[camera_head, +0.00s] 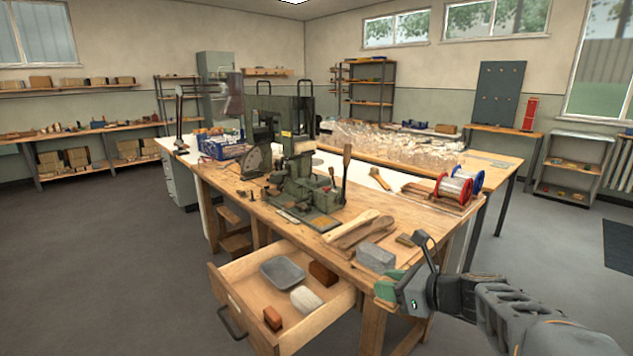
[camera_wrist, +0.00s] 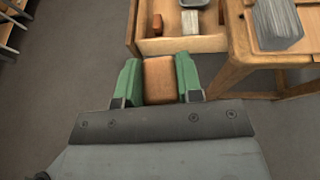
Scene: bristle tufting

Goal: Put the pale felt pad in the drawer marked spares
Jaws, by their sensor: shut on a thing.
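My gripper (camera_head: 393,290) has green fingers and is to the right of the open wooden drawer (camera_head: 345,300), beside the bench corner. In the wrist view my gripper (camera_wrist: 160,82) is shut on an orange-brown block (camera_wrist: 160,80). The block is hidden in the head view. The drawer (camera_wrist: 180,46) shows ahead of the fingers. In it lies a pale whitish piece (camera_head: 306,299), possibly the felt pad, also in the wrist view (camera_wrist: 190,22). The drawer also holds a grey tray (camera_head: 282,272), a brown block (camera_head: 323,273) and an orange block (camera_head: 272,318). Its label is unreadable.
The wooden workbench (camera_head: 290,225) carries a green machine (camera_head: 300,170), wood pieces (camera_head: 355,232) and a grey block (camera_head: 376,257) near the corner by my gripper. Wire spools (camera_head: 455,188) stand further right. The floor (camera_head: 110,270) left of the drawer is clear.

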